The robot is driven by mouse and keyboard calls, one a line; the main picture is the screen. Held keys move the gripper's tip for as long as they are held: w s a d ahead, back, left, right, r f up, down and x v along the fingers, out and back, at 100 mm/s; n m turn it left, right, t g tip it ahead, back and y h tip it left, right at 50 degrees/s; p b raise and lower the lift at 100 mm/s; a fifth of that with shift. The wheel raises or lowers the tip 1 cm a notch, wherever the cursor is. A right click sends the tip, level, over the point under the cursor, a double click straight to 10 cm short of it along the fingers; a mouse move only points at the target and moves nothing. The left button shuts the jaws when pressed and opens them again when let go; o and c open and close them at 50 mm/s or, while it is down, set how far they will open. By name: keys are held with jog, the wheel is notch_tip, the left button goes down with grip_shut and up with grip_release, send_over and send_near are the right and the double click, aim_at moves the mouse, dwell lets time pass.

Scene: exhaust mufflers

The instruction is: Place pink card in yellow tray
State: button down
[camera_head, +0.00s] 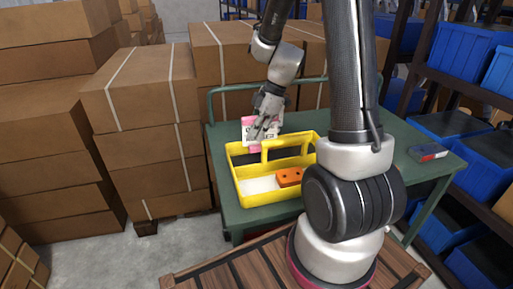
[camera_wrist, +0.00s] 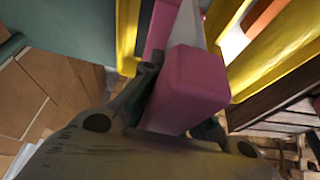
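The yellow tray (camera_head: 262,203) is a caddy with a raised middle handle, standing on the green table. My gripper (camera_head: 265,128) is at the tray's far side, pointing down. The pink card (camera_head: 249,121), pink with white print, is at its fingers, above or just behind the tray's far rim; I cannot tell whether it touches the tray. In the wrist view, the card shows as a thick pink block (camera_wrist: 188,85) between the two fingers, with the yellow tray (camera_wrist: 285,60) beside it. The fingers are closed on it, their tips partly hidden.
An orange piece (camera_head: 289,177) and a white item (camera_head: 258,185) lie in the tray's near compartment. A red and blue box (camera_head: 427,152) lies at the green table's (camera_head: 395,150) right. Stacked cartons (camera_head: 150,120) stand left, blue bins (camera_head: 460,55) right.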

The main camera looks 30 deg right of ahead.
aim_at(256, 143)
jog(key=shift+d+f, duration=0.1)
jog(key=shift+f, duration=2.2)
jog(key=shift+f, duration=0.2)
jog(key=c, duration=1.6)
grip_release()
jog(key=shift+c, duration=0.2)
